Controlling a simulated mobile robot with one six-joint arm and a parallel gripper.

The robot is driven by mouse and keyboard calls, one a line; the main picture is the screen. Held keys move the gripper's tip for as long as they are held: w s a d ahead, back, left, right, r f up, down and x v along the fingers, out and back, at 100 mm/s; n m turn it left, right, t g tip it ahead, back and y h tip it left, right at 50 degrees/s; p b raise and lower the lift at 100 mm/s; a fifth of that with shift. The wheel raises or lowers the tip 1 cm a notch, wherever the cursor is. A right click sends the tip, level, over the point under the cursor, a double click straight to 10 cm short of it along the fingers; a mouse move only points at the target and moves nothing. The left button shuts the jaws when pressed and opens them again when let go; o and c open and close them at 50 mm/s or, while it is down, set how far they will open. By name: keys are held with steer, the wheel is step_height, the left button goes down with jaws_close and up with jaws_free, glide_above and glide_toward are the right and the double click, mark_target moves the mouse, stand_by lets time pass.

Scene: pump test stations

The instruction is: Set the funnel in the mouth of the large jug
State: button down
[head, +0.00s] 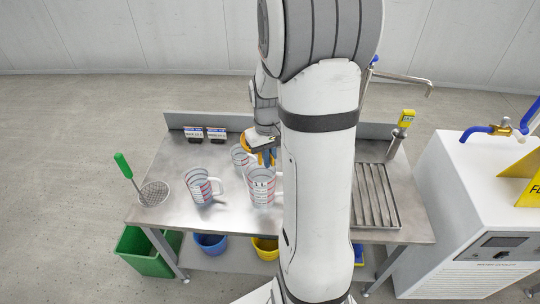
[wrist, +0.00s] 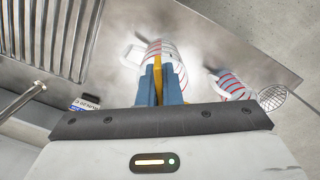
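My gripper (head: 264,156) is over the bench, behind the large jug (head: 261,186). Its blue fingers show in the wrist view (wrist: 158,84), closed on a narrow yellow piece (wrist: 158,80). This looks like the funnel; most of its shape is hidden by the fingers. The large jug is clear with red markings and stands upright; in the wrist view it is just beyond the fingertips (wrist: 172,52). A second jug (head: 203,188) stands to its left, and a smaller one (head: 240,156) stands behind, close to the gripper. The jug mouth shows no funnel in it.
A strainer with a green handle (head: 153,194) is at the bench's left end. A slatted drain (head: 376,196) is at the right, partly behind my arm. Two small labelled signs (head: 205,134) stand at the back. Green, blue and yellow bins are below the bench. The front left bench top is clear.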

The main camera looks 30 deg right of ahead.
step_height(320, 180, down, 11)
steer(key=b, duration=0.7)
steer(key=shift+b, duration=0.35)
stand_by(0.4)
steer(key=c, duration=1.1)
jaws_free()
steer(key=shift+o, duration=0.2)
step_height(320, 180, up, 8)
steer(key=p, duration=0.6)
